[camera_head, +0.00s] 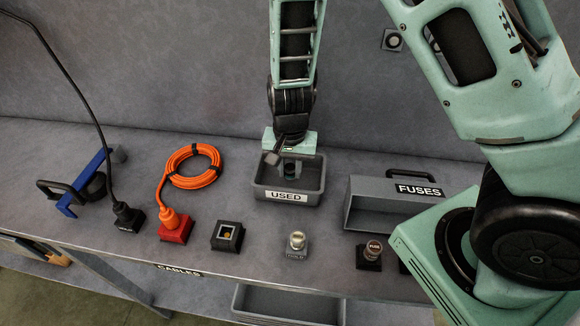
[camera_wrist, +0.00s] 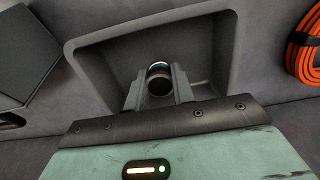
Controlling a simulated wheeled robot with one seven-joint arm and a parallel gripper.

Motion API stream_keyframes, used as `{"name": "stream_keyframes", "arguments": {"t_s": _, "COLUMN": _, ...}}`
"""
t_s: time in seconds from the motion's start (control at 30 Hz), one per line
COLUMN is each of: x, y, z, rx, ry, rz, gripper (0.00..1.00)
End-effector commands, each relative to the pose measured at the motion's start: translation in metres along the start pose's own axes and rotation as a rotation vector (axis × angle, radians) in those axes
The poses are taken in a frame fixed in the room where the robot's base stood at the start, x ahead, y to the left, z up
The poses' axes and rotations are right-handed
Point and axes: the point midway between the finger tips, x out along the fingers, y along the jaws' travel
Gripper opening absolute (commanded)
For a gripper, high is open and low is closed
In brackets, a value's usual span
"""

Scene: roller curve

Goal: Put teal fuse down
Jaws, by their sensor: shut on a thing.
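My gripper (camera_head: 291,160) is shut on the teal fuse (camera_head: 291,170), a small dark cylinder with a pale teal band. It holds the fuse over the grey tray labelled USED (camera_head: 260,193). In the wrist view the fuse (camera_wrist: 158,80) shows between the two fingers, its dark round end toward the camera, with the tray (camera_wrist: 92,72) around and behind it. The fuse appears within the tray's outline. I cannot tell whether it touches the tray floor.
An orange coiled cable (camera_head: 193,180) with a red socket (camera_head: 176,230) lies left of the tray. A grey box labelled FUSES (camera_head: 375,212) stands to the right.

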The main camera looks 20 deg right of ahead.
Motion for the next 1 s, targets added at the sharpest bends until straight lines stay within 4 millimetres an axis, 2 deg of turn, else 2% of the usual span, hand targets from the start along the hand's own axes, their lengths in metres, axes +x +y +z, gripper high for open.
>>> {"name": "stream_keyframes", "arguments": {"t_s": 0.33, "x": 0.011, "y": 0.000, "z": 0.000, "rx": 0.000, "ry": -0.001, "rz": 0.000, "gripper": 0.02}}
{"name": "stream_keyframes", "arguments": {"t_s": 0.37, "x": 0.010, "y": 0.000, "z": 0.000, "rx": 0.000, "ry": -0.001, "rz": 0.000, "gripper": 0.33}}
{"name": "stream_keyframes", "arguments": {"t_s": 0.4, "x": 0.010, "y": 0.000, "z": 0.000, "rx": 0.000, "ry": -0.001, "rz": 0.000, "gripper": 0.44}}
{"name": "stream_keyframes", "arguments": {"t_s": 0.43, "x": 0.010, "y": 0.000, "z": 0.000, "rx": 0.000, "ry": -0.001, "rz": 0.000, "gripper": 0.46}}
{"name": "stream_keyframes", "arguments": {"t_s": 0.77, "x": 0.005, "y": 0.000, "z": 0.000, "rx": 0.000, "ry": 0.000, "rz": 0.000, "gripper": 0.46}}
{"name": "stream_keyframes", "arguments": {"t_s": 0.9, "x": -0.010, "y": -0.001, "z": 0.000, "rx": -0.003, "ry": 0.002, "rz": -0.002, "gripper": 0.46}}
{"name": "stream_keyframes", "arguments": {"t_s": 1.0, "x": -0.030, "y": -0.002, "z": 0.000, "rx": -0.004, "ry": 0.003, "rz": -0.004, "gripper": 0.46}}
